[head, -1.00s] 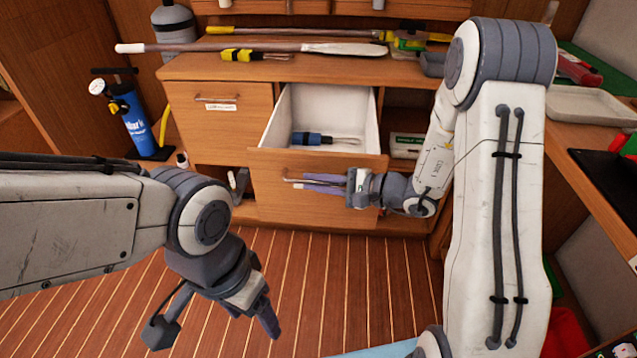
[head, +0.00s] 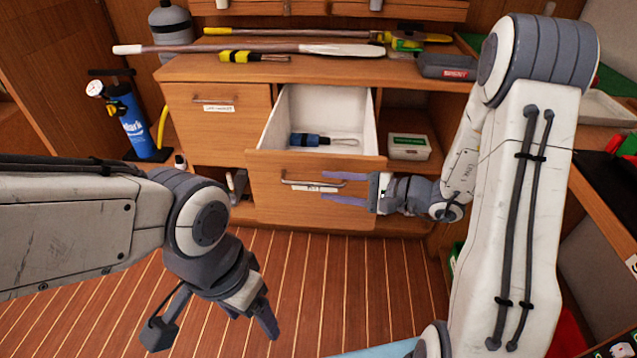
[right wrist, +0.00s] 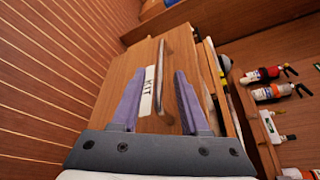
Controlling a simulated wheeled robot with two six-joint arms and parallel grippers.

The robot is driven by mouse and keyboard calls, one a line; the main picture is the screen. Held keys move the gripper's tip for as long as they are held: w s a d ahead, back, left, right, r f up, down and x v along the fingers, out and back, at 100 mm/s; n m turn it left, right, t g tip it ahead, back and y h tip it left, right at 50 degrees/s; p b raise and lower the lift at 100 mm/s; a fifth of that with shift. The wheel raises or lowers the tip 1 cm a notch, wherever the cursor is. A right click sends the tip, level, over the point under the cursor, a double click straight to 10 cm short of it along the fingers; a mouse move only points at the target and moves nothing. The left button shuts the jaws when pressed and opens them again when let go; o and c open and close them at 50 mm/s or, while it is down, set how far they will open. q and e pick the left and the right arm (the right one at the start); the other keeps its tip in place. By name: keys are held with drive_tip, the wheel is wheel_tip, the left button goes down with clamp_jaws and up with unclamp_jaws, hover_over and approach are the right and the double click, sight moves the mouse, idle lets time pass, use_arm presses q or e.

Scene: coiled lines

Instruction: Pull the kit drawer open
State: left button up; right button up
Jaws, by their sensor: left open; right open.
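The kit drawer (head: 268,206) stands pulled out of the wooden cabinet, and its white inside shows in the head view. Its front, with a KIT label, also shows in the right wrist view (right wrist: 118,85). The bar handle (head: 300,184) runs across the front; it also shows in the right wrist view (right wrist: 162,62). My right gripper (head: 330,187) is open and empty at the handle's right end; I cannot tell if its fingertips still overlap the bar. My left gripper (head: 252,318) is open and empty, low over the floor, away from the drawer.
A blue-handled tool (head: 308,139) lies in the drawer. A closed drawer (head: 205,145) is on its left, an open shelf with a green-and-white box (head: 409,147) on its right. A blue pump (head: 128,120) stands at left. Long poles lie on the countertop (head: 190,68).

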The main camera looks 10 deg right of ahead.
drive_tip(key=v, duration=0.5)
drive_tip(key=shift+s+d, duration=0.15)
drive_tip(key=shift+s, duration=0.05)
